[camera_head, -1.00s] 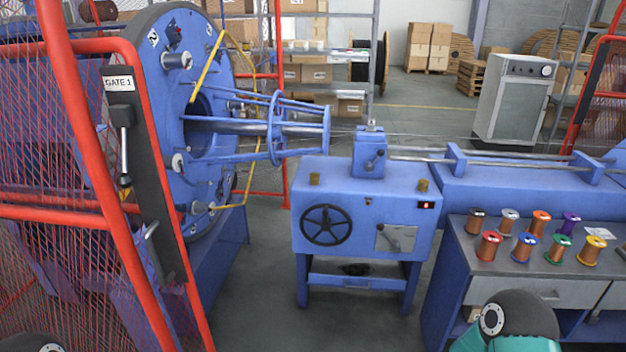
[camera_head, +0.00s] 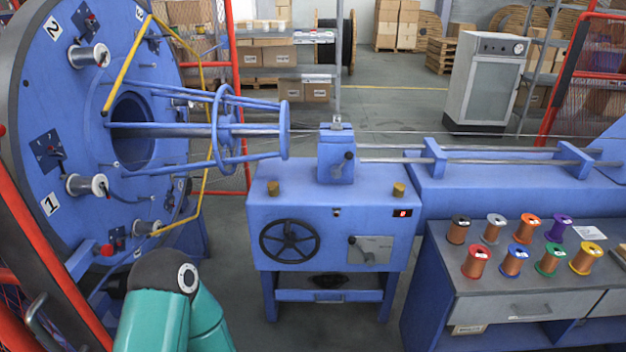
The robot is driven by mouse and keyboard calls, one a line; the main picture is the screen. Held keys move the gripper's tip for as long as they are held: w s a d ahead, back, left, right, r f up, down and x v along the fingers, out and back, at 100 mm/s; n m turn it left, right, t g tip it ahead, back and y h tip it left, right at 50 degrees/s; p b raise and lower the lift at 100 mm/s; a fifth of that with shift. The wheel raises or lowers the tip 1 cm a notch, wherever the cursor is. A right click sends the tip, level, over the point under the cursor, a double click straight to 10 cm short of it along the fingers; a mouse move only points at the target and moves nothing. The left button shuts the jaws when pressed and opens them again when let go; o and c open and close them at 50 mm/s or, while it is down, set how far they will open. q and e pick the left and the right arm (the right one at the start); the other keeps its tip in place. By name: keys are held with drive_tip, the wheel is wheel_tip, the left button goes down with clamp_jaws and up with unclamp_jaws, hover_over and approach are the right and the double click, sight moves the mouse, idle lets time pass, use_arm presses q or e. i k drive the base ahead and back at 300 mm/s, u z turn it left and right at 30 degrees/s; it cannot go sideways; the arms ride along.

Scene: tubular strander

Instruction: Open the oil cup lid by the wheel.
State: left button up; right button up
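A blue machine cabinet (camera_head: 330,228) stands in the middle of the camera_head view. A black spoked wheel (camera_head: 289,241) is on its front, left of a grey lever plate (camera_head: 371,249). Two small brass-coloured cups sit on its top: the left one (camera_head: 273,188) above the wheel, the right one (camera_head: 398,189) near the right corner. Both look closed, but they are too small to tell surely. A teal link of my arm shows at the bottom left, in front of and left of the cabinet. Neither gripper is in view.
The large blue disc (camera_head: 60,120) with bobbins stands at the left, beside red guard frame bars. A bench (camera_head: 480,282) with several coloured wire spools is at the right. Grey floor lies open behind the cabinet. A grey cabinet (camera_head: 487,80) stands at the back.

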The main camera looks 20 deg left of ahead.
sight(273, 185)
drive_tip(key=u, duration=0.2)
drive_tip(key=i, duration=1.1)
drive_tip(key=u, duration=0.9)
